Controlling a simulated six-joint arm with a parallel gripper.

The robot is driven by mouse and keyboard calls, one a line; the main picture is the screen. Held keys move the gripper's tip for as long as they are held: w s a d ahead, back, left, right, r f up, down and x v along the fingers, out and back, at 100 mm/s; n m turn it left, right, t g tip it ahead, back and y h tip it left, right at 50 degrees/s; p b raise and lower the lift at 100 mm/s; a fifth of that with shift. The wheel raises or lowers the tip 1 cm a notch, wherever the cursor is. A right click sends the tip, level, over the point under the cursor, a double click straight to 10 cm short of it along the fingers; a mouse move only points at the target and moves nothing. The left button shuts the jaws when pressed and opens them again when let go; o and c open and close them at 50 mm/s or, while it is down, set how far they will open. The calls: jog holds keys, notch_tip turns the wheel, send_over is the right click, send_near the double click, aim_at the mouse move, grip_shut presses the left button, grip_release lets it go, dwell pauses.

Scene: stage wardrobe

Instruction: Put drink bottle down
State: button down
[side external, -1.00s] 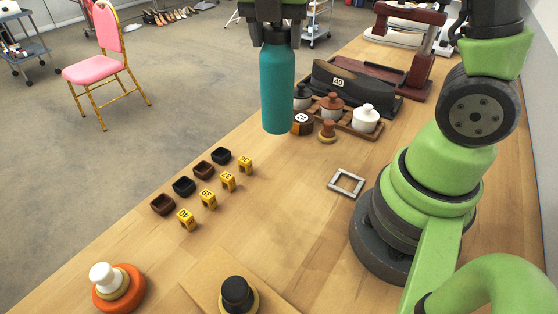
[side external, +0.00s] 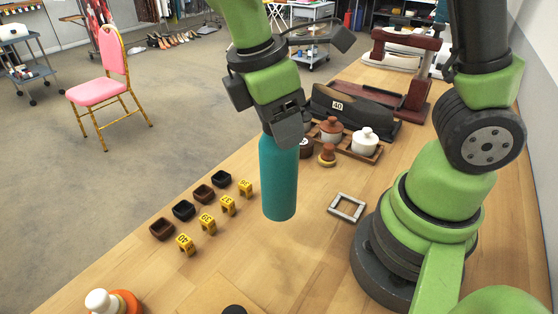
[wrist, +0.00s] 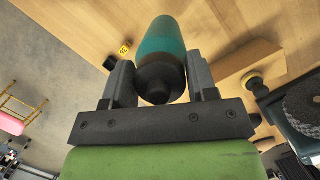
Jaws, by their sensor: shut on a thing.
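The drink bottle (side external: 279,182) is teal with a dark cap and hangs upright below my gripper (side external: 288,128) in the side view. In the wrist view the bottle (wrist: 162,48) sits between the two fingers of my gripper (wrist: 161,84), which are shut on it around the dark cap. The bottle's base appears near the wooden table (side external: 222,262), but I cannot tell whether it touches. The cap is mostly hidden by the gripper in the side view.
Several small dark bowls (side external: 204,193) and yellow number markers (side external: 207,222) stand to the left. A square metal frame (side external: 346,208) lies to the right. A wooden tray (side external: 358,148) with lidded pots is behind.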

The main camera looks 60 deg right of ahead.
aim_at(279, 165)
jog(key=shift+f, duration=2.5)
jog(key=shift+c, duration=2.1)
grip_release()
jog(key=shift+f, duration=0.1)
